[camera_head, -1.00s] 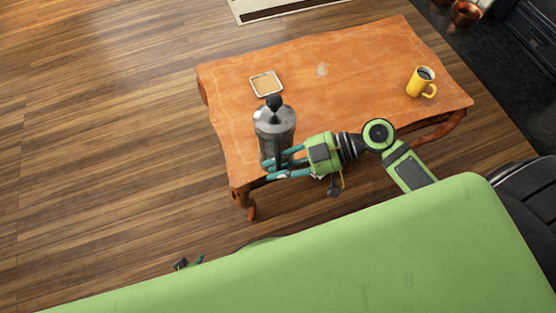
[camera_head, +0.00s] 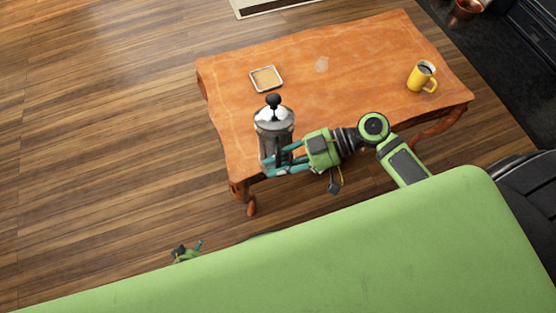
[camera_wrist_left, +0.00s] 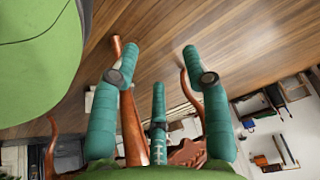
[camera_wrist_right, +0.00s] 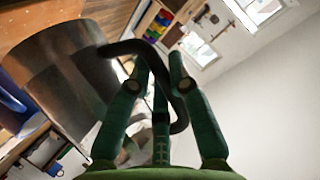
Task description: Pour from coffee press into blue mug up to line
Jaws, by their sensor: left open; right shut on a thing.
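The coffee press (camera_head: 273,119) is a clear and metal cylinder with a black knob, upright at the table's near left edge in the head view. My right gripper (camera_head: 275,162) is shut on its black handle (camera_wrist_right: 178,105); the press body (camera_wrist_right: 60,75) fills the left of the right wrist view. I cannot tell whether its base touches the table. A blue curved thing (camera_wrist_right: 12,105) shows partly at that view's left edge; I cannot tell whether it is the blue mug. No blue mug shows in the head view. My left gripper (camera_wrist_left: 158,75) is open and empty, low beside the table.
The wooden table (camera_head: 350,95) holds a small square tray (camera_head: 266,78) behind the press and a yellow mug (camera_head: 420,76) with dark contents at the right. The middle of the tabletop is clear. Wooden floor (camera_head: 100,130) lies open to the left.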

